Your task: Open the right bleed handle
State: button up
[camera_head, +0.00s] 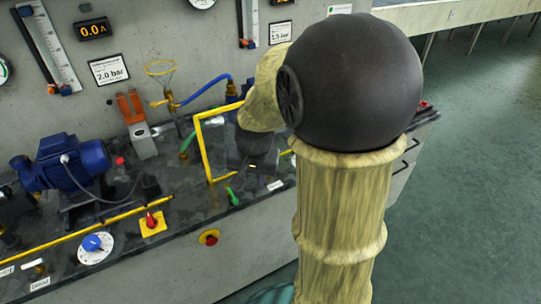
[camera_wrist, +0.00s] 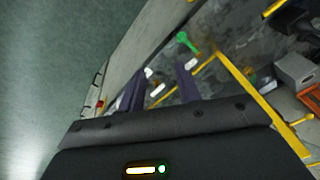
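A green handle (camera_head: 232,196) stands near the front edge of the dark bench top, just outside a yellow pipe frame (camera_head: 204,152). It also shows in the wrist view (camera_wrist: 187,42), beyond my fingertips. I cannot tell whether it is the right bleed handle. Another green piece (camera_head: 187,143) sits further back and left, behind the frame. My gripper (camera_head: 243,174) is low over the bench, right of the front green handle and beside the frame. In the wrist view its two dark fingers (camera_wrist: 164,75) are spread apart, with nothing visible held between them. My arm hides the bench behind it.
A blue motor (camera_head: 72,163), a red knob on a yellow plate (camera_head: 152,223) and a blue dial (camera_head: 92,243) stand to the left. Open floor (camera_head: 460,190) lies to the right.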

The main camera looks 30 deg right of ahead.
jog(key=w+d+r+m, duration=0.6)
jog(key=w+d+m, duration=0.2)
jog(key=d+m, duration=0.2)
jog(key=shift+d+m, duration=0.4)
jog(key=shift+d, duration=0.2)
jog(key=shift+w, duration=0.1)
jog(key=b+x, duration=0.1)
jog(key=x, duration=1.6)
jog(key=shift+a+f, duration=0.2)
grip_shut()
